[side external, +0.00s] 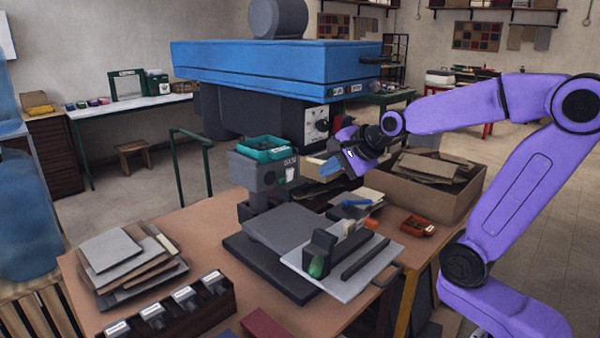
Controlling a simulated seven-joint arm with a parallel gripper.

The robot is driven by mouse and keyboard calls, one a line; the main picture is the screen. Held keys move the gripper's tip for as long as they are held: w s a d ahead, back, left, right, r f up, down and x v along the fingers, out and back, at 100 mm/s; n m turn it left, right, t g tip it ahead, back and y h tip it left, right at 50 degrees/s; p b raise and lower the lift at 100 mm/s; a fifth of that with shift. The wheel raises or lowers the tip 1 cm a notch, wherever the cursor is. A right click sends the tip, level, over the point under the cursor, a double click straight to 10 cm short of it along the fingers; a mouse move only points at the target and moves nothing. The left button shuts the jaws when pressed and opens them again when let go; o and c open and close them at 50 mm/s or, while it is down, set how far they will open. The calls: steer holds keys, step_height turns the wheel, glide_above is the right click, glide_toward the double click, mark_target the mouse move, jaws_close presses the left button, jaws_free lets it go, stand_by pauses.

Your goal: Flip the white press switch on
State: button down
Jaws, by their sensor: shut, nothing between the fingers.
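A large blue press (275,68) stands behind the work table. On its dark body is a white switch panel (317,125) with a small dark knob or lever. The switch's position is too small to read. My gripper (330,168), with blue fingers, is shut and empty. In the picture it is below and slightly right of the white panel, apart from it, pointing down-left. A grey box-shaped unit (258,172) stands left of my gripper, with a small white patch (291,174) on its face. I cannot tell what that patch is.
A cardboard box (425,195) of flat scraps is right of my gripper. A teal tray (263,148) tops the grey unit. Swatches (112,250) lie at left.

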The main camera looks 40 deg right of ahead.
mark_target(291, 170)
steer(key=shift+w+f, duration=0.65)
steer(key=shift+w, duration=0.9)
steer(key=shift+w+f, duration=0.6)
steer(key=shift+w, duration=0.95)
steer(key=shift+w+f, duration=0.65)
steer(key=shift+w, duration=0.9)
steer(key=shift+w+r+g, duration=0.2)
steer(key=shift+w+g, duration=0.15)
steer(key=shift+g, duration=0.05)
steer(key=shift+f, duration=0.1)
steer(key=shift+s, duration=0.1)
steer(key=shift+r, duration=0.8)
